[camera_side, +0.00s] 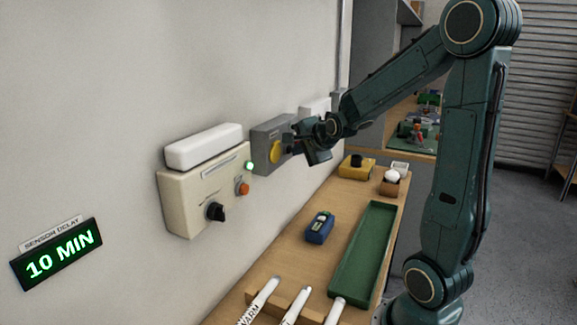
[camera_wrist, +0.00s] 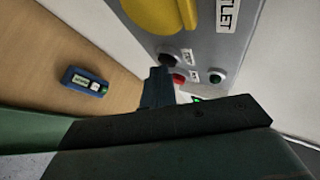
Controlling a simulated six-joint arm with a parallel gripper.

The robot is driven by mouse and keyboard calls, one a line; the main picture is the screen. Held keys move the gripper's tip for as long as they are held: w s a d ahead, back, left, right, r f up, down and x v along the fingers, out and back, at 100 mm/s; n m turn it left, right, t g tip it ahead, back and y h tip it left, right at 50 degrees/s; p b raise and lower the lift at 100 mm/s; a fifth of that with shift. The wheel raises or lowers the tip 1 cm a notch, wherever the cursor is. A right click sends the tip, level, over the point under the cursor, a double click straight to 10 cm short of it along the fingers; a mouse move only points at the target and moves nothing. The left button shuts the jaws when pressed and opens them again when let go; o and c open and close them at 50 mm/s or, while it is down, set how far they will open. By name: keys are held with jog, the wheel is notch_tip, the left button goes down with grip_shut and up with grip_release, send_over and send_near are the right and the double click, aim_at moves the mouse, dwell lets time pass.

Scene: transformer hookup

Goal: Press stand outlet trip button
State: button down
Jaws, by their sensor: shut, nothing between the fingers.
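The grey outlet box (camera_side: 268,134) is on the wall with a round yellow cover (camera_side: 275,152). My gripper (camera_side: 296,132) is shut and empty at the right part of the box. In the wrist view its fingertips (camera_wrist: 158,76) are close beside the red button; contact cannot be told.
A cream control box (camera_side: 205,195) with a black knob, orange button and lit green lamp is left of the outlet box. A blue meter (camera_side: 319,227), green tray (camera_side: 365,250) and white markers (camera_side: 293,305) are on the bench. A display (camera_side: 57,254) reads "10 MIN".

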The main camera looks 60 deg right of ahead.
jog(key=shift+s, duration=0.85)
jog(key=shift+s, duration=2.5)
jog(key=shift+a, duration=0.1)
jog(key=s+a+n+g+y, duration=0.1)
jog(key=s+a+n, duration=0.3)
jog(key=a+n, duration=0.4)
jog(key=s+a+r+n+g+y, duration=0.1)
jog(key=s+a+n+y, duration=0.2)
jog(key=a+n, duration=0.4)
jog(key=s+a+n+g+y, duration=0.2)
jog(key=s+a+n, duration=0.2)
jog(key=a+n, duration=0.4)
jog(key=shift+s+a+r+n, duration=0.2)
jog(key=shift+s+a+n, duration=0.15)
jog(key=shift+a, duration=0.65)
